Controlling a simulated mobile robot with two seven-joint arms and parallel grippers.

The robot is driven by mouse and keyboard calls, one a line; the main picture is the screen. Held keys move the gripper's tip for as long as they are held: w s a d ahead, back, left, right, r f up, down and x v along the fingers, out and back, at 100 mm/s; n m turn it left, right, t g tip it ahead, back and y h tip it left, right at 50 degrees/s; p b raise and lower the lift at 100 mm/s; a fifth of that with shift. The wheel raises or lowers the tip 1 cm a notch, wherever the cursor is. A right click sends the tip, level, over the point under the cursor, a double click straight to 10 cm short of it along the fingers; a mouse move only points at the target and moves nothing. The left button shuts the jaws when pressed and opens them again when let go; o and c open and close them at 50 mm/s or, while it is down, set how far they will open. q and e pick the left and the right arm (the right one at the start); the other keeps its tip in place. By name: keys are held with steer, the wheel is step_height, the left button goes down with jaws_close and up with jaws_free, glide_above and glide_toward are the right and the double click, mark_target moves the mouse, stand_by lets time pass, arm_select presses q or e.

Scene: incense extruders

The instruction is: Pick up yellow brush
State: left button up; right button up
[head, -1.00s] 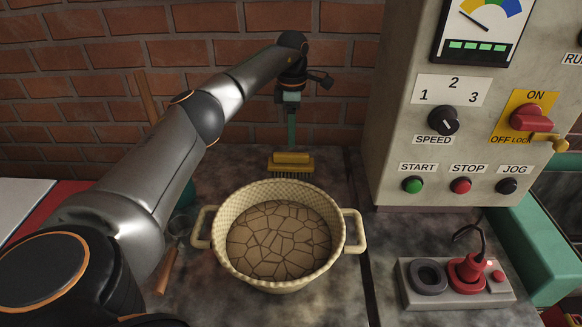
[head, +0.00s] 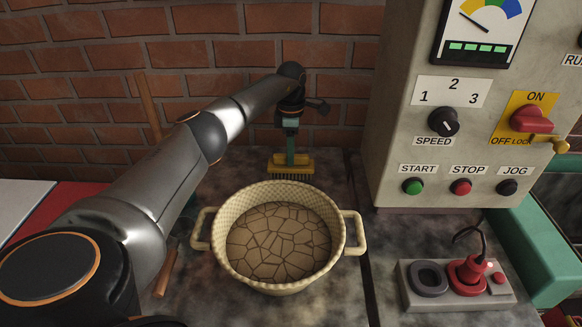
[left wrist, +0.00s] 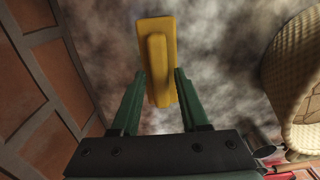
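The yellow brush (head: 303,168) stands bristles down on the worktop behind the woven pot, close to the brick wall. My left gripper (head: 291,158) comes down on it from above, its green fingers at the brush's top. In the left wrist view, the yellow brush (left wrist: 158,28) lies ahead, its raised handle between the tips of my left gripper (left wrist: 160,74). The fingers are apart, one on each side of the handle, with a gap showing. I cannot tell how deep they reach. My right gripper is not in view.
A cream woven pot (head: 240,262) with cracked brown contents stands just in front of the brush. A grey control panel (head: 395,150) rises to the right. A socket block (head: 415,296) with a red plug sits front right. The brick wall (head: 190,50) closes the back.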

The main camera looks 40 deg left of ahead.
arm_select(q)
jaws_close()
stand_by(1.1)
